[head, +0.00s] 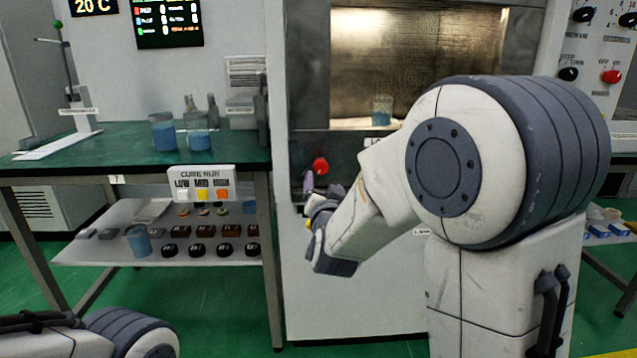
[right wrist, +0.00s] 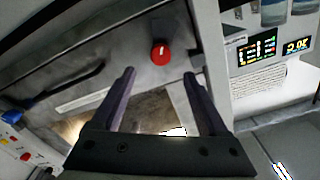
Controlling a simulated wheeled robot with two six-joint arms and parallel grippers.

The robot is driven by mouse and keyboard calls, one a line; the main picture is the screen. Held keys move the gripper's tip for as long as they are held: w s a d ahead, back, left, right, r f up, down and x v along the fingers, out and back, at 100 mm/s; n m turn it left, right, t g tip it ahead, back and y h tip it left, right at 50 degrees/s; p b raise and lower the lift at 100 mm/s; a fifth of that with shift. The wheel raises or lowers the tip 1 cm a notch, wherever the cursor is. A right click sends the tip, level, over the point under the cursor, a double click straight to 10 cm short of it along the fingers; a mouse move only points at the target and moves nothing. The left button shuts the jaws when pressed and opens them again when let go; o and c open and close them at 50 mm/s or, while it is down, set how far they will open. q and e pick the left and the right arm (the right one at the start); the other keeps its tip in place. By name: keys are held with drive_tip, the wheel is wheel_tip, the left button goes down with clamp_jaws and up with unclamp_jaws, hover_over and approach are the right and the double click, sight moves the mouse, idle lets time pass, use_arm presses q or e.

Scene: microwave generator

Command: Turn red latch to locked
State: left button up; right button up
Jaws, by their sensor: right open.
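The red latch (head: 320,166) is a round red knob with a white mark on its face, on the grey metal panel below the lit chamber window. In the right wrist view the latch (right wrist: 160,53) lies just beyond and between my two fingertips, its white mark close to upright. My right gripper (head: 321,186) is just below the latch in the head view. In the wrist view the right gripper (right wrist: 160,76) is open, its dark fingers apart with nothing held. No contact with the latch shows. Only part of my left arm shows at the lower left; its gripper is out of view.
A beaker (head: 382,109) stands inside the lit chamber. To the left, a green bench (head: 110,151) holds jars of blue material above a shelf (head: 95,257) with several small pieces. A dark bar handle (right wrist: 83,82) shows on the panel. Another red knob (head: 611,76) is at far right.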

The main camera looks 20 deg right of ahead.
sight(321, 168)
drive_tip(key=x, duration=1)
drive_tip(key=shift+b, duration=0.4)
